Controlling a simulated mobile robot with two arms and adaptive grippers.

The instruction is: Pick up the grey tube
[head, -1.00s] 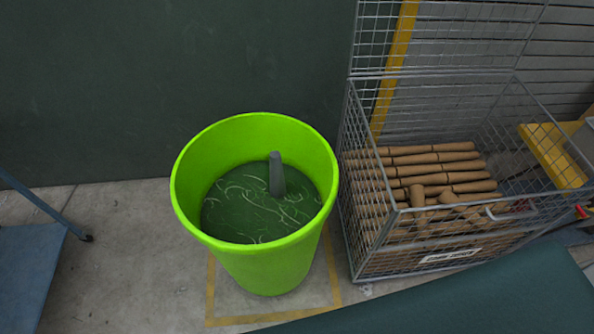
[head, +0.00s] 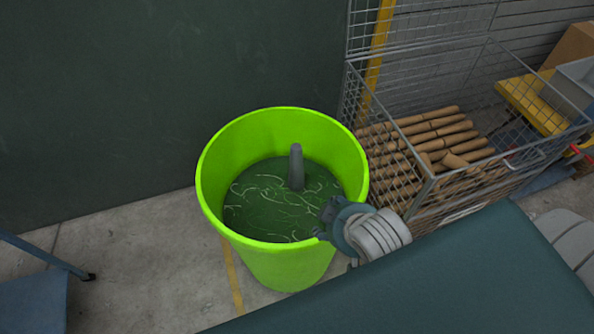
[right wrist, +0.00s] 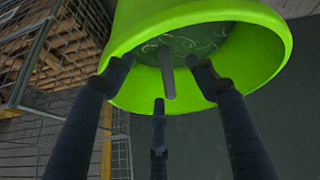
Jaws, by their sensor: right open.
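The grey tube (head: 296,168) stands nearly upright inside a bright green bin (head: 216,212), with its lower end at the dark green, streaked surface in it. My right gripper (head: 330,216) is at the bin's right front rim, apart from the tube. In the right wrist view the tube (right wrist: 168,78) shows between the spread fingers of my right gripper (right wrist: 160,76), beyond their tips. These fingers are open and empty. The green bin (right wrist: 262,40) fills the top of that view. My left gripper is not in view.
A wire cage (head: 428,192) holding several brown cardboard rolls (head: 425,130) stands right of the bin. A dark green wall (head: 120,90) is behind. A blue cart (head: 30,300) is at the lower left. Grey floor (head: 140,250) is free left of the bin.

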